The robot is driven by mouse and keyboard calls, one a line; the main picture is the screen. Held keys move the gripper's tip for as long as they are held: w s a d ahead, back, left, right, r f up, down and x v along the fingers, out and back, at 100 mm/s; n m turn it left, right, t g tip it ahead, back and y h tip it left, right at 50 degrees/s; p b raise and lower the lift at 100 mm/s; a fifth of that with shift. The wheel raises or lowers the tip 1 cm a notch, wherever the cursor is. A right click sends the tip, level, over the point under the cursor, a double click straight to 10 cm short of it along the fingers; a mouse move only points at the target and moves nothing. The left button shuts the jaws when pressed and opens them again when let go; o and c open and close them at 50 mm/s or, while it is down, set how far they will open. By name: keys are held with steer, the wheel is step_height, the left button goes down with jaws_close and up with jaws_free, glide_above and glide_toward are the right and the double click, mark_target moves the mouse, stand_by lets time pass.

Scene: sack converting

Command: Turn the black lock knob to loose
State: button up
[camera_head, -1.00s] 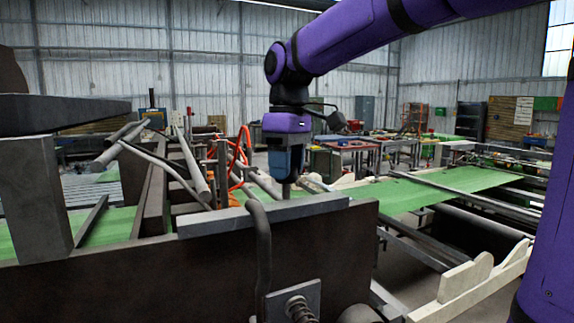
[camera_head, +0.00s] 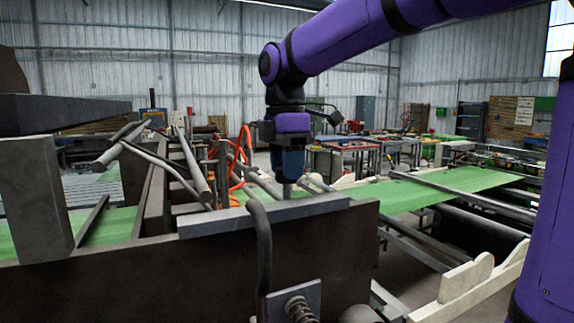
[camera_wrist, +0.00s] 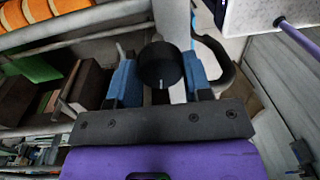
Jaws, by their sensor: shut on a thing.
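The black lock knob (camera_wrist: 160,66) shows in the wrist view as a round black cylinder with a small pale mark at its lower edge. It sits between the two blue fingers of my gripper (camera_wrist: 163,72), which is shut on it. In the head view my gripper (camera_head: 287,184) points down just behind the grey bar on the near frame. I cannot make out the knob there, and the view does not show which way it is set.
A grey bar (camera_head: 240,217) tops the dark plate (camera_head: 210,260) in front of my gripper. A bent grey pipe (camera_head: 263,245) rises close by. Orange hoses (camera_head: 240,158) are at the left. A green web (camera_head: 440,190) runs to the right.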

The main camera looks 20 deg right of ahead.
steer(key=n, duration=0.3)
steer(key=shift+r+n, duration=0.1)
steer(key=shift+n, duration=2.2)
steer(key=o, duration=0.9)
steer(key=r, duration=1)
steer(key=shift+w+a+r, duration=0.25)
steer(key=shift+r, duration=0.1)
